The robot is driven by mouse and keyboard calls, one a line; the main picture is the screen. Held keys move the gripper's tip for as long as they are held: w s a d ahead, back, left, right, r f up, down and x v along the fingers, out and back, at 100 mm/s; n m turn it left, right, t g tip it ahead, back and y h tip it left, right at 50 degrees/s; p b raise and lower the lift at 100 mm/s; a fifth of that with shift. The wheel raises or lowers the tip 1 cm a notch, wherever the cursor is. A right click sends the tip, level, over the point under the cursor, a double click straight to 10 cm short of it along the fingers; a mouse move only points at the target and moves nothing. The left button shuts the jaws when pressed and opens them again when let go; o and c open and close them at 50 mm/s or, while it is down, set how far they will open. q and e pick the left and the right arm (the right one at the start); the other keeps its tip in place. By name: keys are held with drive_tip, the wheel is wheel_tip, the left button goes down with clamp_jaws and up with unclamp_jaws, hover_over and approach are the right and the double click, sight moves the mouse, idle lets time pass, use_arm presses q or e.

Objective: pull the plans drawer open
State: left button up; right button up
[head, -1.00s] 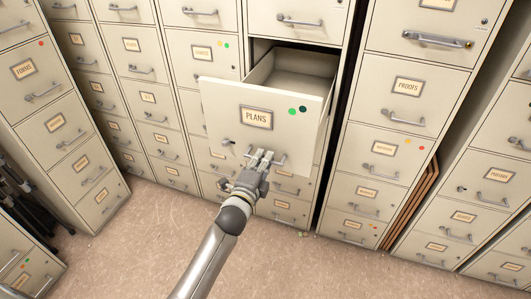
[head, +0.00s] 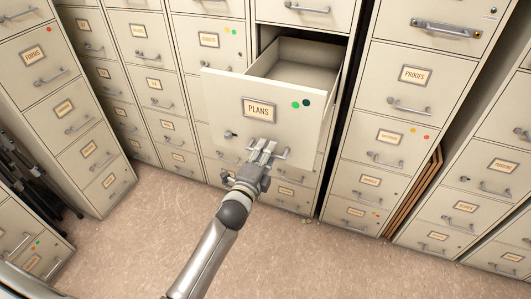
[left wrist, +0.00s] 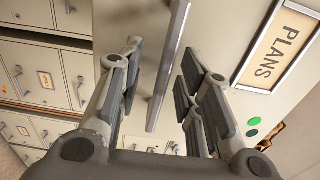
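The plans drawer (head: 225,105) stands well out of its cabinet in the head view, with its empty-looking inside (head: 300,62) showing. Its front has a PLANS label (head: 259,110) and a green and a dark dot; the label also shows in the left wrist view (left wrist: 276,50). My left gripper (head: 264,148) is at the handle (head: 282,154) low on the drawer front. In the left wrist view the handle bar (left wrist: 168,65) runs between the spread fingers (left wrist: 160,80), with gaps visible on both sides. My right gripper is not in view.
Closed filing drawers surround it, including the PROOFS drawer (head: 408,80) to the right. Brown flat boards (head: 412,195) lean in a gap at the right. Dark folded stands (head: 28,175) are at the left.

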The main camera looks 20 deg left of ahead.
use_arm(q)
drive_tip(key=s, duration=1.2)
drive_tip(key=shift+a, duration=0.2)
idle(0.4)
drive_tip(key=s+f+n+g, duration=0.2)
drive_tip(key=s+f+g, duration=0.15)
drive_tip(key=f, duration=0.75)
drive_tip(key=s+d+f+n+g, duration=0.1)
drive_tip(key=s+f+n+g, duration=0.2)
drive_tip(key=f, duration=0.8)
drive_tip(key=s+f+n+g, duration=0.2)
drive_tip(key=s+f, duration=0.2)
drive_tip(key=f, duration=0.7)
drive_tip(key=s+a+f+n+g, duration=0.1)
drive_tip(key=s+f+n+g, duration=0.1)
drive_tip(key=s+f, duration=0.4)
drive_tip(key=s+a+f+n+g, duration=0.1)
drive_tip(key=s+f+n+g, duration=0.2)
drive_tip(key=s, duration=1.2)
drive_tip(key=s+a+f+n+g, duration=0.2)
drive_tip(key=s+f+n+g, duration=0.1)
drive_tip(key=s+f, duration=0.7)
drive_tip(key=shift+s+n+y, duration=0.3)
drive_tip(key=shift+n, duration=0.2)
drive_tip(key=shift+w+g, duration=0.15)
drive_tip(key=shift+g, duration=0.1)
